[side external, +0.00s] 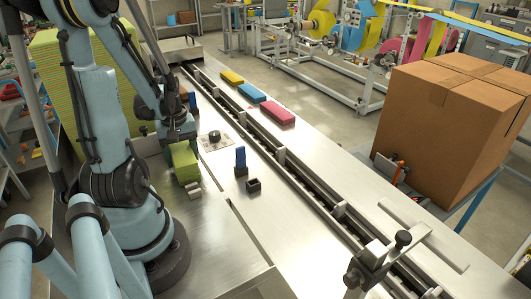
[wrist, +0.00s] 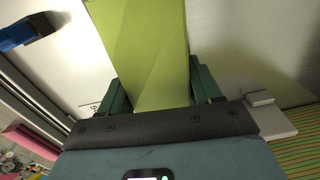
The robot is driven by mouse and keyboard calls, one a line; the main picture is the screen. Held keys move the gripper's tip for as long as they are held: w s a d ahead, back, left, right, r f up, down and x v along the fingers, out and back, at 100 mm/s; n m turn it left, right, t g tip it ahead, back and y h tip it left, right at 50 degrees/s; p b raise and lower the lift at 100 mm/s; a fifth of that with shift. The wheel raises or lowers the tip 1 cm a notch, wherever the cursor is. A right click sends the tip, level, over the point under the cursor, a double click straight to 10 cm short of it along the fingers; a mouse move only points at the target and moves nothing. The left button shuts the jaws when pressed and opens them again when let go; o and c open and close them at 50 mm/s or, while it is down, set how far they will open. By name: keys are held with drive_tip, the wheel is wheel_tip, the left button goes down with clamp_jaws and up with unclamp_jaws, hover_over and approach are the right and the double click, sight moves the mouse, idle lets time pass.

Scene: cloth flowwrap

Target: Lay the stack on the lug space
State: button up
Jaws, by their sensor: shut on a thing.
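The stack, a light-green folded block (side external: 184,162), hangs below my gripper (side external: 180,138) over the near steel table, left of the conveyor channel. In the wrist view the stack (wrist: 145,45) fills the space between the dark-green fingers of my gripper (wrist: 160,85), which is shut on it. Its lower end is out of that view. The conveyor channel (side external: 310,188) runs diagonally with upright metal lugs, one at mid-channel (side external: 281,155) and one nearer the camera (side external: 339,210). The gaps between these lugs look empty. Which gap is the lug space, I cannot tell.
Yellow (side external: 231,77), blue (side external: 252,92) and pink (side external: 277,113) packs lie beyond the channel. A clamp (side external: 375,262) stands over the channel.

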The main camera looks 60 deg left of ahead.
sight(182, 148)
drive_tip(key=shift+f, duration=0.15)
drive_tip(key=o, duration=1)
drive_tip(key=shift+o, duration=0.2)
drive_tip(key=r, duration=1.1)
drive_tip(key=shift+w+a+r, duration=0.1)
drive_tip(key=shift+w+r, duration=0.1)
drive_tip(key=shift+r, duration=0.15)
drive_tip(key=shift+w+r, duration=0.1)
drive_tip(key=shift+r, duration=0.05)
drive_tip(key=w+d+m+t, duration=0.2)
drive_tip(key=w+d+m, duration=0.2)
drive_tip(key=d, duration=0.4)
drive_tip(key=w+d+m+t, duration=0.2)
drive_tip(key=w+d+m, duration=0.3)
drive_tip(key=d+m, duration=0.2)
drive_tip(key=w+d+m+t, duration=0.3)
drive_tip(key=w+d+m, duration=0.1)
drive_tip(key=d, duration=0.5)
drive_tip(key=shift+w+d+r+m, duration=0.35)
drive_tip(key=shift+w+r+m, duration=0.1)
drive_tip(key=shift+m, duration=0.45)
